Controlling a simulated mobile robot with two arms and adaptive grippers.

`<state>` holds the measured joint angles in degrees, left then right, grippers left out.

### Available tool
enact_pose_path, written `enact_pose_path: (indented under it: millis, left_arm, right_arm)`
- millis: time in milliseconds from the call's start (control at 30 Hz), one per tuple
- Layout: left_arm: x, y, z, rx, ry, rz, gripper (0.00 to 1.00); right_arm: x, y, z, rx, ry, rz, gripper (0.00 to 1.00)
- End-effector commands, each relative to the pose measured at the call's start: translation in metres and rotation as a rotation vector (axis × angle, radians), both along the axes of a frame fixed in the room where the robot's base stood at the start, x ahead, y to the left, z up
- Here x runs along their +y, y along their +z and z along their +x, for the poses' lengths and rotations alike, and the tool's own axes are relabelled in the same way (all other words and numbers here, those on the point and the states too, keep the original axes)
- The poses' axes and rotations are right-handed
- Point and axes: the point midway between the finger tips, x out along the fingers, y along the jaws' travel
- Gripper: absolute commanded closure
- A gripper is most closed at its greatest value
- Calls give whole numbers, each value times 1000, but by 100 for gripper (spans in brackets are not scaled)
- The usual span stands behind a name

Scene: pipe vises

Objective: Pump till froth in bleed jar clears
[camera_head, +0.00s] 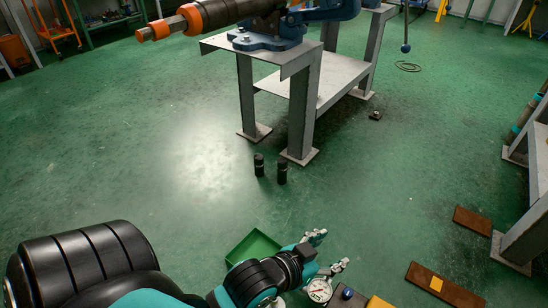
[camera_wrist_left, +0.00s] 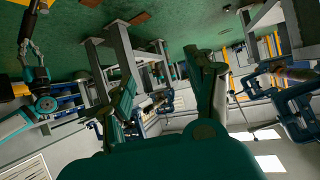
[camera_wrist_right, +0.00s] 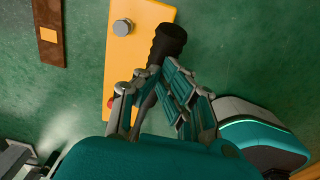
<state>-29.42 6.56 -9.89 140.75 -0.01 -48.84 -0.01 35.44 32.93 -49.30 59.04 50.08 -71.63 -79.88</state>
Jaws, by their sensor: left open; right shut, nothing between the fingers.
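My left gripper (camera_head: 327,252) is open and empty over the floor at the bottom centre of the head view; its spread fingers also show in the left wrist view (camera_wrist_left: 165,65). A round white gauge (camera_head: 320,290) shows just below it. My right gripper (camera_wrist_right: 155,78) is shut beside a black-ended handle (camera_wrist_right: 168,42) in the right wrist view. The handle runs down behind the fingers; I cannot tell whether they touch it. Under it lies a yellow plate (camera_wrist_right: 148,18) with a silver knob (camera_wrist_right: 123,27). No bleed jar or froth can be made out.
A green tray (camera_head: 252,249) lies left of my left gripper. Two black cylinders (camera_head: 259,165) stand on the floor by the steel bench (camera_head: 318,100), which carries a blue vise (camera_head: 262,38). Brown planks (camera_head: 446,287) lie at right. The floor left of the bench is clear.

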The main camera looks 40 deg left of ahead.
Motion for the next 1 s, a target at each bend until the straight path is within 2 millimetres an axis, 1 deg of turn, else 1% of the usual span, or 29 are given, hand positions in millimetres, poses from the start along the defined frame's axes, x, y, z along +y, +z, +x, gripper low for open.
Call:
enact_pose_path:
  millis: [200, 500, 1000]
  left_arm:
    - [-6, 16, 12, -107, -8, -26, 43]
    - [-12, 40, 23, -251, -16, -61, 43]
    - [-21, 83, 32, -490, -31, -121, 43]
  right_arm:
    - [-1, -7, 0, 0, 0, 1, 100]
    - [-3, -14, 0, 0, -1, 1, 100]
    - [-6, -26, 0, 1, 0, 1, 100]
